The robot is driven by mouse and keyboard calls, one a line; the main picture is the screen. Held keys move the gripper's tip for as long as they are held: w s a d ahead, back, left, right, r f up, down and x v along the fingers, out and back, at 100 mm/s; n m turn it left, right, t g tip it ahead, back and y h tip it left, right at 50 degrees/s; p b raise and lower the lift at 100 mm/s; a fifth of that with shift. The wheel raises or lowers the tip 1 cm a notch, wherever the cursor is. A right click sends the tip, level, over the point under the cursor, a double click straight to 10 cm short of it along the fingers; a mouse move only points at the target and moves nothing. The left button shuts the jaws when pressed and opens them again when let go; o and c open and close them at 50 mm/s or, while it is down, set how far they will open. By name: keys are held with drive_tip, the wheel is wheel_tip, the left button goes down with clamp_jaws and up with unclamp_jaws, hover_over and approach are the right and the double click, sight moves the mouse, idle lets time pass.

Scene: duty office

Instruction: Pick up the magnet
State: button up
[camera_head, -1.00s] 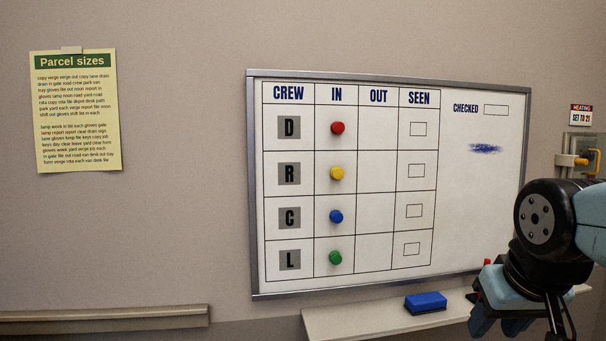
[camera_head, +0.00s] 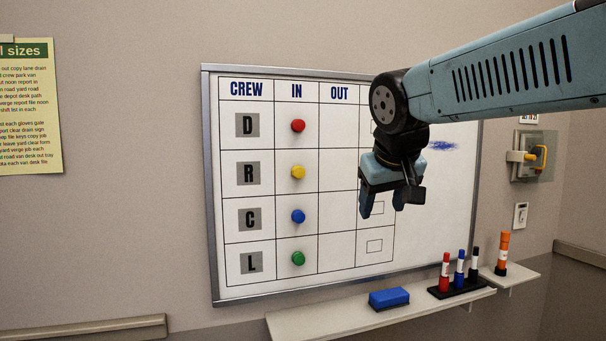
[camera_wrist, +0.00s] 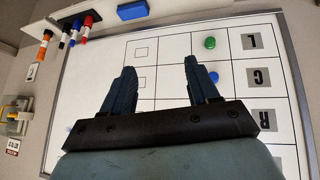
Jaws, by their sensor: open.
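The whiteboard (camera_head: 340,267) on the wall has a crew table with four round magnets in its IN column: red (camera_head: 298,126) in row D, yellow (camera_head: 298,172) in row R, blue (camera_head: 298,216) in row C, green (camera_head: 298,258) in row L. The task does not say which magnet. My gripper (camera_head: 382,208) is open and empty in front of the SEEN column, right of the magnets, covering part of that column. In the wrist view, upside down, my open gripper (camera_wrist: 160,75) has the green magnet (camera_wrist: 210,43) beyond its fingers and the blue magnet (camera_wrist: 213,77) close beside one finger.
A shelf (camera_head: 330,322) below the board holds a blue eraser (camera_head: 389,298) and a black holder (camera_head: 462,291) with red, blue and black markers. An orange marker (camera_head: 502,254) stands further right. A wall box with a yellow handle (camera_head: 533,156) is at right.

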drive_tip(key=n+t, duration=0.2)
approach(300, 171)
drive_tip(key=v, duration=0.5)
drive_tip(key=shift+y, duration=0.5)
drive_tip(key=x, duration=0.9)
drive_tip(key=d+x, duration=0.1)
drive_tip(key=x, duration=0.4)
clamp_jaws()
